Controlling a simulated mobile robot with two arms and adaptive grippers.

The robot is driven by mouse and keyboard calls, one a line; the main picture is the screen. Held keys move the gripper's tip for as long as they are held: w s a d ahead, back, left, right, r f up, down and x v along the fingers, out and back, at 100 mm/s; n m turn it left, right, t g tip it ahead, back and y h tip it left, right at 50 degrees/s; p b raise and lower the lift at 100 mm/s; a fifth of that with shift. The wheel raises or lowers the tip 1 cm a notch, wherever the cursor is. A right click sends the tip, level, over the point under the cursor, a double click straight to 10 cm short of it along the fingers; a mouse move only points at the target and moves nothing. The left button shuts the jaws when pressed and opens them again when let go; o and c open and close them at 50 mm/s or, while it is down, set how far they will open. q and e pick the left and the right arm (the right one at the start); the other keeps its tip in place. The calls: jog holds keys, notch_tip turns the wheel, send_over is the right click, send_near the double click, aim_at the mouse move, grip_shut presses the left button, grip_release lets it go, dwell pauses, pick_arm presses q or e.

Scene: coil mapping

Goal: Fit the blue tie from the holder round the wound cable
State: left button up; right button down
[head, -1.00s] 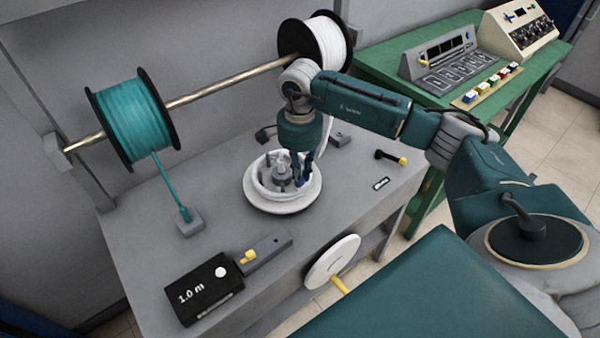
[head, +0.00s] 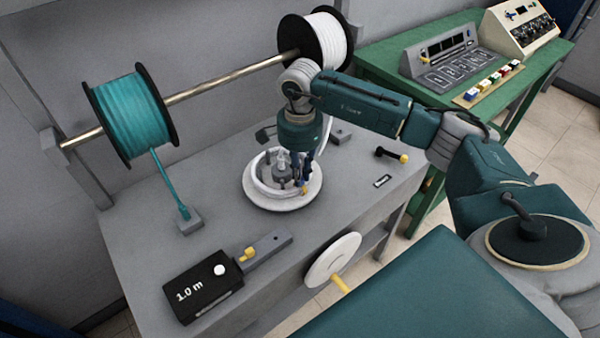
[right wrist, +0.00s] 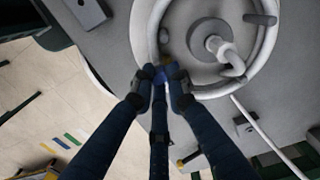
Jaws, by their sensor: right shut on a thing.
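The white wound cable (head: 262,187) lies as a ring on the round white winder (head: 283,208) on the bench. It also shows as a white ring in the right wrist view (right wrist: 145,35). My right gripper (head: 304,184) points down at the ring's right front side. In the right wrist view my right gripper (right wrist: 161,78) is shut on the small blue tie (right wrist: 160,74), right at the ring's edge. The fingers hide most of the tie, and I cannot tell whether it goes round the cable. My left gripper is not in view.
A teal spool (head: 132,115) and a white spool (head: 327,40) hang on a rod behind the bench. A black box marked 1.0 m (head: 197,289) sits at the front left. A black and yellow tool (head: 391,155) and a small slotted block (head: 382,181) lie to the right.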

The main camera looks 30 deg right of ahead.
jog(key=c, duration=1.6)
grip_release()
jog(key=shift+c, duration=0.2)
